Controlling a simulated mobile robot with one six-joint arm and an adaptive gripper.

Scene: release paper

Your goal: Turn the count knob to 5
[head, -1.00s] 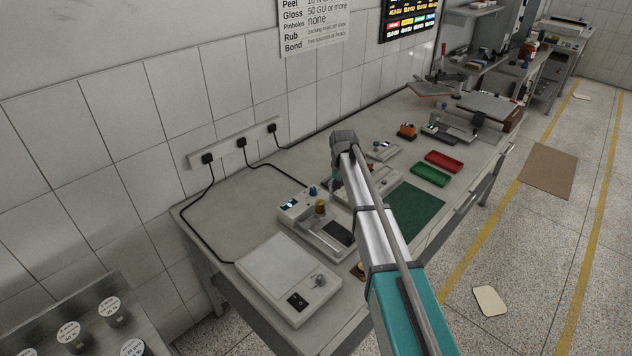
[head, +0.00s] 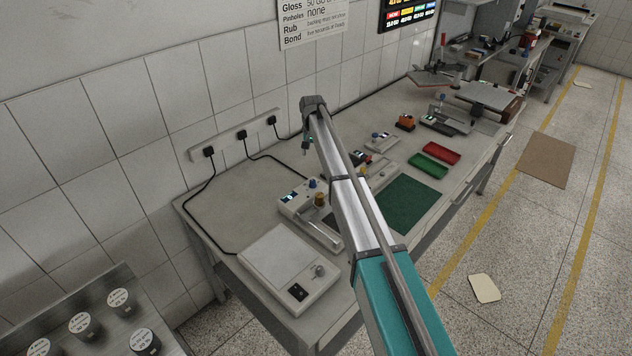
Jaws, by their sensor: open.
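My gripper (head: 307,147) hangs from the arm's end above the back of the bench, behind a grey tester (head: 328,232). It looks small here, with its jaws open and nothing seen between them. The tester has a lit display (head: 290,197), a blue knob (head: 312,184) and a brass-coloured knob (head: 320,199). The gripper is apart from these knobs. Another small device (head: 381,141) with a display stands further back, right of the arm. I cannot read which knob is the count knob or its setting. My arm partly hides the devices in the middle.
A white flat-topped device (head: 282,262) stands at the bench's near end. A green mat (head: 408,205), a green tray (head: 428,166) and a red tray (head: 442,153) lie right of my arm. Cables run along the wall. Labelled cups (head: 118,300) stand at lower left. The bench's back left is bare.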

